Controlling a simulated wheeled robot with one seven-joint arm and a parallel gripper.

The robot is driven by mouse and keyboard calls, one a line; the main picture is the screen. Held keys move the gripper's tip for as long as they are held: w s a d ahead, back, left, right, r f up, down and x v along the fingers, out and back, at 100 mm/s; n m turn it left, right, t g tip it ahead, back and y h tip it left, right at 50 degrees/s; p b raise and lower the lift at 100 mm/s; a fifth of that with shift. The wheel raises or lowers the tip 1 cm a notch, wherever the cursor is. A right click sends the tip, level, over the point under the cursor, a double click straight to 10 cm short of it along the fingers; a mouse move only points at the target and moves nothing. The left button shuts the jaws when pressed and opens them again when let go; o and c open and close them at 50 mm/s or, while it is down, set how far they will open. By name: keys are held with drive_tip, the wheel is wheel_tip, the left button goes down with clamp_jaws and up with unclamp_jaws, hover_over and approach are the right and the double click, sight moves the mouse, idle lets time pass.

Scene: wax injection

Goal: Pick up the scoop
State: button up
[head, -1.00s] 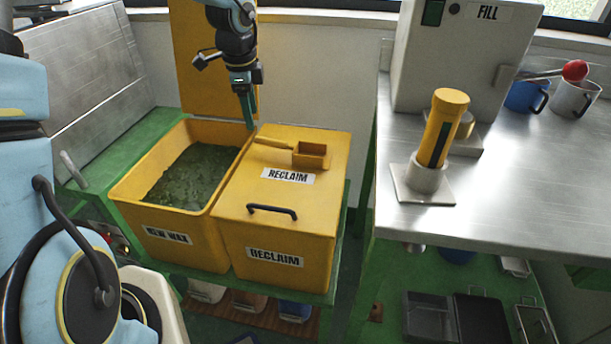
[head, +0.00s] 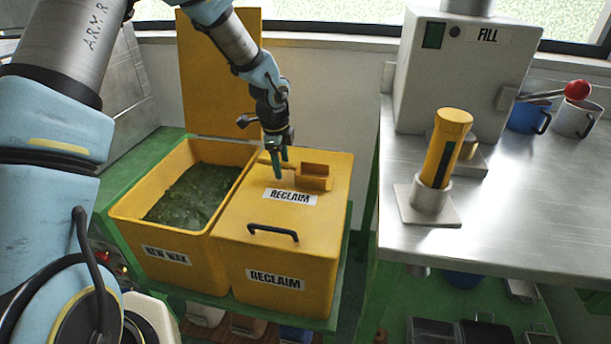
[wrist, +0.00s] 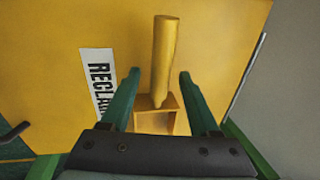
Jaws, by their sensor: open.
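The yellow scoop (head: 314,178) lies on the closed lid of the yellow reclaim bin (head: 265,210). Its square cup is on the right and its handle points left, partly hidden behind my gripper in the head view. My gripper (head: 279,170) is open above the lid, close to the scoop's handle. In the wrist view the scoop's handle (wrist: 165,60) runs up the picture between the two green fingers of my gripper (wrist: 160,78), and the cup (wrist: 155,118) sits lower, partly hidden by the gripper body. No contact with the scoop can be made out.
The open new wax bin (head: 150,225) with dark green wax (head: 195,190) stands left of the reclaim bin, its lid upright behind. The reclaim lid has a black handle (head: 273,232). A metal table (head: 520,200) at the right holds a yellow cylinder (head: 444,150) and mugs.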

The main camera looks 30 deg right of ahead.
drive_tip(key=shift+f, duration=0.4)
drive_tip(key=shift+c, duration=0.2)
clamp_jaws()
